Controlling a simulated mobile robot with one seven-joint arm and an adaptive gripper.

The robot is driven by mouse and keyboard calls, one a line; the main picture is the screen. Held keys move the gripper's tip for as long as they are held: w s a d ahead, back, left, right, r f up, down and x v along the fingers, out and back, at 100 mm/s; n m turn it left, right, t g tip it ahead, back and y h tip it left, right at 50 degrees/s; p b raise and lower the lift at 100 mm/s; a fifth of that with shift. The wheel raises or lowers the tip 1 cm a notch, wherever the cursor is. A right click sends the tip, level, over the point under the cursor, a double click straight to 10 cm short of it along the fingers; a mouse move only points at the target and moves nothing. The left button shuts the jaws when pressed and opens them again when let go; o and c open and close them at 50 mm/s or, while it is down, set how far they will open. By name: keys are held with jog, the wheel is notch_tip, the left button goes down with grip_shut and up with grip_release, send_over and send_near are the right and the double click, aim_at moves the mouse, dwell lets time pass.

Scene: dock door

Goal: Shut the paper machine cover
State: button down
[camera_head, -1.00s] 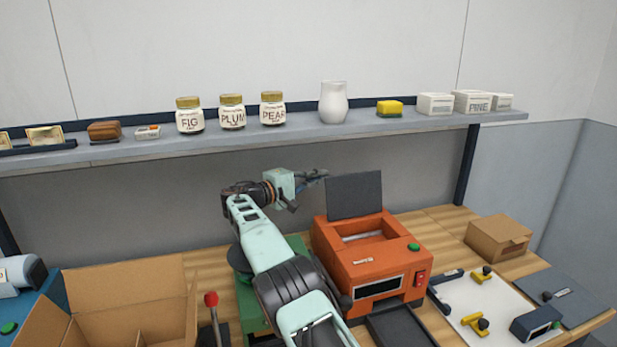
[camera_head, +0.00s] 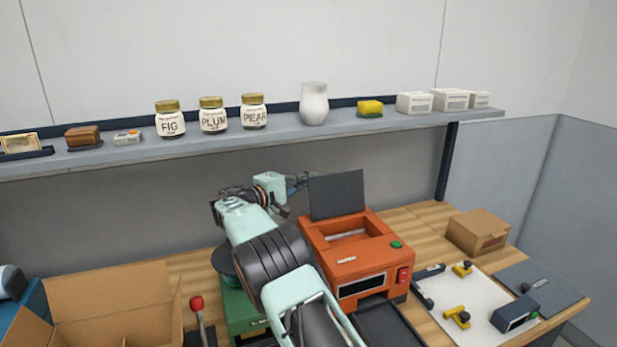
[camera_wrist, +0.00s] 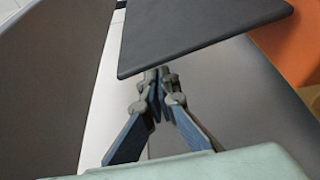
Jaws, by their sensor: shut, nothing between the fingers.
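The paper machine (camera_head: 365,258) is an orange box on the wooden bench in the head view, with a green button and a red switch. Its dark cover (camera_head: 337,194) stands raised at the back edge, and the opening in the top shows. My gripper (camera_head: 303,180) is at the left edge of the cover, partly behind it. In the wrist view my gripper (camera_wrist: 157,82) is shut and empty, with its fingertips just below the edge of the dark cover (camera_wrist: 190,35). I cannot tell whether they touch it. A bit of the orange body (camera_wrist: 290,45) shows at the right.
A shelf (camera_head: 290,140) with jars, a vase and boxes runs above the machine. A green machine (camera_head: 240,310) and an open carton (camera_head: 110,300) stand left. A small carton (camera_head: 478,232) and a white board (camera_head: 470,305) lie right.

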jog(key=shift+s+d, duration=0.1)
jog(key=shift+s, duration=0.2)
jog(key=shift+s+b, duration=0.1)
jog(key=shift+b, duration=0.6)
